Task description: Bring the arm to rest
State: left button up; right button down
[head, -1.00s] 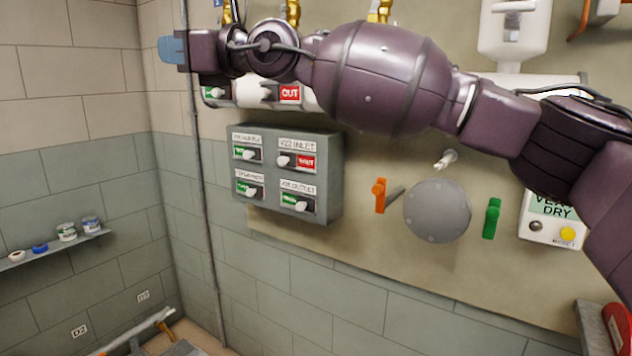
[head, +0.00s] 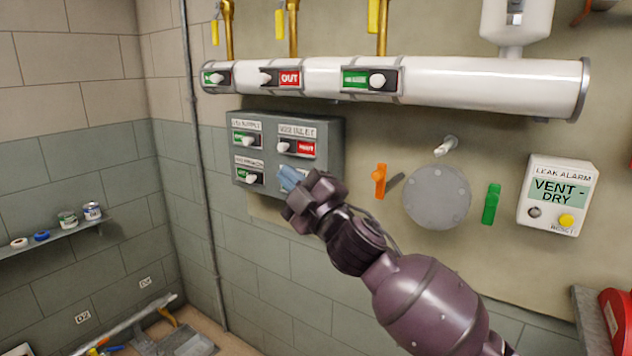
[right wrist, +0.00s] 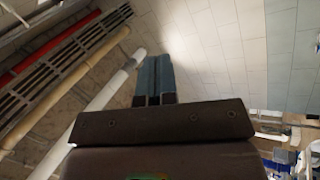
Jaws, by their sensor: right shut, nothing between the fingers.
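My right arm reaches in from the lower right in the head view. Its gripper (head: 289,178) is in front of the lower right part of the grey switch box (head: 333,150) and hides most of that corner's slider. The gripper is shut and empty. In the right wrist view its two blue fingers (right wrist: 153,80) lie side by side, pointing away toward the tiled wall and the pipes. I cannot tell from the head view whether the gripper touches the box. My left gripper is not in view.
A white pipe (head: 480,84) with sliders runs above the box. Right of the box are an orange handle (head: 379,181), a round grey plate (head: 436,197), a green handle (head: 491,204) and the leak alarm (head: 556,196). A shelf (head: 50,237) with small cans is at the left.

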jog(key=s+d+f+m+h, duration=0.35)
jog(key=d+f+m, duration=0.2)
jog(key=f, duration=0.35)
jog(key=s+d+f+m+h, duration=0.2)
jog(key=d+f+m+h, duration=0.25)
jog(key=d+f, duration=0.35)
jog(key=s+d+f+m+h, duration=0.25)
jog(key=d+f+m, duration=0.25)
jog(key=f, duration=0.5)
jog(key=s+d+f+m+g+h, duration=0.2)
jog(key=s+d+f, duration=0.4)
jog(key=s+f, duration=0.5)
jog(key=s+d+f+m+g+h, duration=0.3)
jog(key=s+d+f, duration=0.4)
jog(key=s+f, duration=0.5)
jog(key=s, duration=0.3)
jog(key=shift+m+h, duration=0.35)
jog(key=shift+m, duration=0.05)
jog(key=c, duration=1.8)
grip_release()
jog(key=shift+d+f, duration=0.1)
jog(key=shift+c, duration=0.2)
